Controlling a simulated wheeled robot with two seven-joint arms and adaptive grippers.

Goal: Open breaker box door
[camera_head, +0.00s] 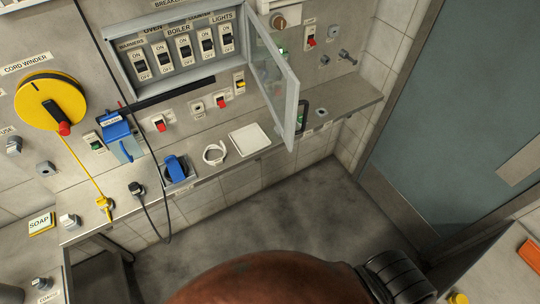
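The breaker box (183,89) is on the wall at the upper left, with a row of several ON/OFF switches (183,48) under labels such as OVEN, BOILER and LIGHTS. Its door (273,72), a grey frame around a clear pane, stands open. It swings out from the box's right side into the room. Neither gripper shows in the head view.
A yellow cord winder (50,101) hangs left of the box. The floor (230,215) ahead is clear. A grey-blue door (470,120) stands at right.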

